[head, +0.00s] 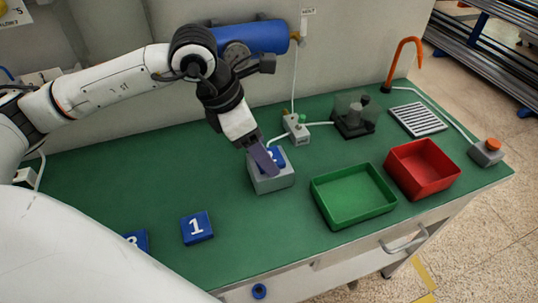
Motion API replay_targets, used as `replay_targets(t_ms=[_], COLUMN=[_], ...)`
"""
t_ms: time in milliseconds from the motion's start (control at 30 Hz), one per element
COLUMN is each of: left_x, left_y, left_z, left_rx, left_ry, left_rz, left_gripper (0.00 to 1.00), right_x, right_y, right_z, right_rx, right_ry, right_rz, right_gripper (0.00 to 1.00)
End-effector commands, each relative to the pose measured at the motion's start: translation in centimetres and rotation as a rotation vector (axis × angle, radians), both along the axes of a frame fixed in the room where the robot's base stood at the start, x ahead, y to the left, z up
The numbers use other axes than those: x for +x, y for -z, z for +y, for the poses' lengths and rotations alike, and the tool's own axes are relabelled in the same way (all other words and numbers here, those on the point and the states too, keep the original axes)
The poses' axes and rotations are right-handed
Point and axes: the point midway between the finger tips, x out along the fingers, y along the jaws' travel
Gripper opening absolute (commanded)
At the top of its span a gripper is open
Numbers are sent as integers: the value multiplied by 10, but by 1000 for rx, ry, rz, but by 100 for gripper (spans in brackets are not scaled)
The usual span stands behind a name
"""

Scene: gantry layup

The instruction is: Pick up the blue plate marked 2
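A blue plate (279,155) sits on top of a grey block (271,184) near the middle of the green bench. A bit of white marking shows on it, but my gripper covers most of it, so I cannot read the number. My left gripper (263,160) points down at this plate, with a purplish finger over its left part. Whether the fingers are closed on the plate is hidden. A blue plate marked 1 (197,228) lies flat to the left and nearer. Another blue plate (138,241), its number partly hidden, lies further left. My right gripper is out of view.
A green tray (350,221) and a red bin (451,178) stand to the right of the block. Behind are a small valve-like fitting (297,129), a dark fixture (355,122), a slotted grate (417,120) and an orange hook (397,52). The bench's left part is mostly clear.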

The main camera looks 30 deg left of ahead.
Motion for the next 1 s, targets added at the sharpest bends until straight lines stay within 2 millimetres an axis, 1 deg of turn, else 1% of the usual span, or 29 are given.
replay_targets(t_ms=[33,133,333,367,600,633,867,967,1000], left_x=[1,3,4,4,4,4,4,4,5], left_y=[5,11,12,12,11,11,10,2,-4], left_z=[-1,-3,-3,-3,-3,-3,-3,-3,-3], left_rx=[-1,0,0,0,0,0,-1,-2,0], left_ry=[0,0,0,0,0,0,0,1,0], left_rz=[2,0,-1,-1,-1,-1,-2,-4,-5], left_gripper=[66,66,66,64,23,21,21,21,21], right_x=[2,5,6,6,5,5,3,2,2], right_y=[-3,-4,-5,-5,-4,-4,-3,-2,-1], right_z=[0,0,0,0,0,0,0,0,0], right_rx=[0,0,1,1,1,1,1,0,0], right_ry=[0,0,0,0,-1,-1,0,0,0], right_rz=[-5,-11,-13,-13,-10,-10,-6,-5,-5], right_gripper=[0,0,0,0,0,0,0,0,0])
